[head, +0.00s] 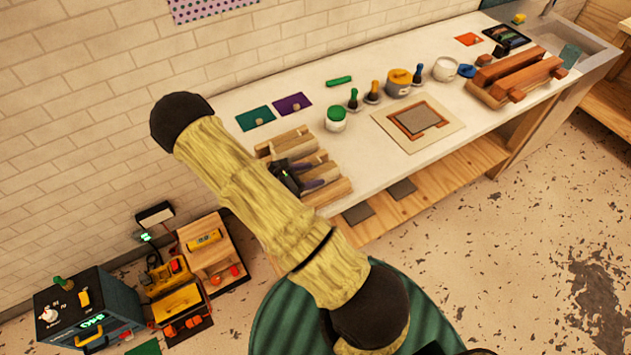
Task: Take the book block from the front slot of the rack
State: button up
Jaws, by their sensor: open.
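The wooden rack (333,193) stands at the left end of the white counter, with several slots running side by side. My gripper (317,174) is over the rack, its dark body at the left and two purple-tinted fingers pointing right. The fingers are apart, and I see nothing between them. Pale and brown pieces lie in the rack, but I cannot tell which is the book block. My gripper and arm hide part of the rack, including some of its front portion. Whether the fingers touch anything is too small to tell.
My arm crosses the middle of the view. Right of the rack are a green-lidded jar (336,119) and a framed board (418,122). A wooden press (520,78) stands farther right. Green (256,118) and purple (292,103) sheets lie behind the rack. The counter's front strip is clear.

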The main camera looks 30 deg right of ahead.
dwell(0.3)
grip_shut()
jog(key=shift+r, duration=0.1)
notch_tip(320, 180, up, 10)
jog(key=b, duration=0.3)
dwell(0.5)
